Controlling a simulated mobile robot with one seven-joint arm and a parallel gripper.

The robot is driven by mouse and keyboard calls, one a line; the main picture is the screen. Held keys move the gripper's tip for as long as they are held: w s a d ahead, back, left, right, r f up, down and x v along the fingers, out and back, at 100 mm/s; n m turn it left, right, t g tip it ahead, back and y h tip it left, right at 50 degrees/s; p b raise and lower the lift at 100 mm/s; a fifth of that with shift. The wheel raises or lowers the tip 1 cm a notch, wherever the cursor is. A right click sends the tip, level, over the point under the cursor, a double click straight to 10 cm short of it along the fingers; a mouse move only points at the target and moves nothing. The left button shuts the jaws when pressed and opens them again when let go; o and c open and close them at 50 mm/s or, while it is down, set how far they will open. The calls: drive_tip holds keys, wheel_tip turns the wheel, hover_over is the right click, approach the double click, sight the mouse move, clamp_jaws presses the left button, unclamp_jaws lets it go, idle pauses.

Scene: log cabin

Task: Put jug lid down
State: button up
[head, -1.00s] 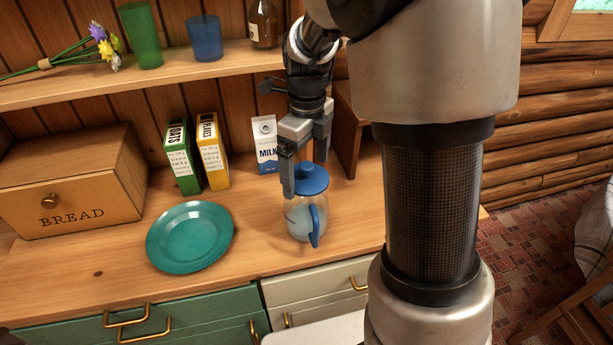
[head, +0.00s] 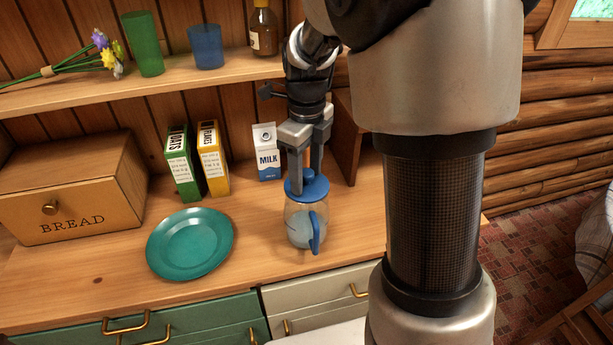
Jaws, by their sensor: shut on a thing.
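The blue jug lid (head: 307,190) sits on top of the clear glass jug (head: 304,226), which stands on the wooden counter. The lid looks level, and I see no gap between it and the jug. The jug has a blue handle facing the front right and pale contents. My gripper (head: 307,177) points down from above, its two fingers closed in on the knob at the middle of the lid. The fingers partly hide the knob.
A teal plate (head: 190,244) lies left of the jug. A milk carton (head: 267,152), a yellow box (head: 213,160) and a green oats box (head: 182,163) stand behind. A bread box (head: 75,190) is at the left. Bare counter lies between plate and jug.

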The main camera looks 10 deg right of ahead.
sight(307, 172)
drive_tip(key=shift+s+r, duration=0.1)
drive_tip(key=shift+r, duration=0.25)
clamp_jaws()
wheel_tip(307, 172, up, 8)
drive_tip(key=shift+r+p, duration=0.2)
drive_tip(key=shift+p, duration=0.2)
drive_tip(key=a+f+n+b, duration=0.45)
drive_tip(key=a+f, duration=0.75)
drive_tip(key=a, duration=0.5)
drive_tip(key=shift+n, duration=0.25)
drive_tip(key=shift+a+f, duration=0.2)
drive_tip(key=shift+f, duration=2.35)
drive_tip(key=shift+a+f, duration=0.2)
drive_tip(key=shift+f, duration=2.3)
